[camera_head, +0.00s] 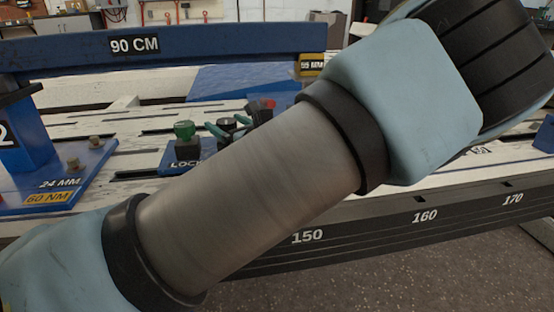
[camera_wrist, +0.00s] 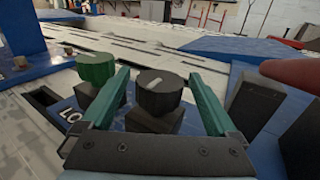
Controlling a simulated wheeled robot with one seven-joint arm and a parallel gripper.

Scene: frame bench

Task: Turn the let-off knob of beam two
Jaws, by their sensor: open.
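A black round knob (camera_wrist: 160,92) with a pale line on its top stands on a dark block in the wrist view. My gripper (camera_wrist: 155,73) is open, with one green finger on each side of this knob; I cannot tell whether either touches it. A green knob (camera_wrist: 96,68) with a similar line stands just left of the left finger. No label for the black knob is readable.
A blue beam (camera_head: 200,45) marked "90 CM" runs above the slotted white bench (camera_head: 130,127). A blue post (camera_head: 25,130) marked "2" stands at left. A dark block (camera_wrist: 254,103) and a red part (camera_wrist: 295,73) are close to the right of my gripper.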

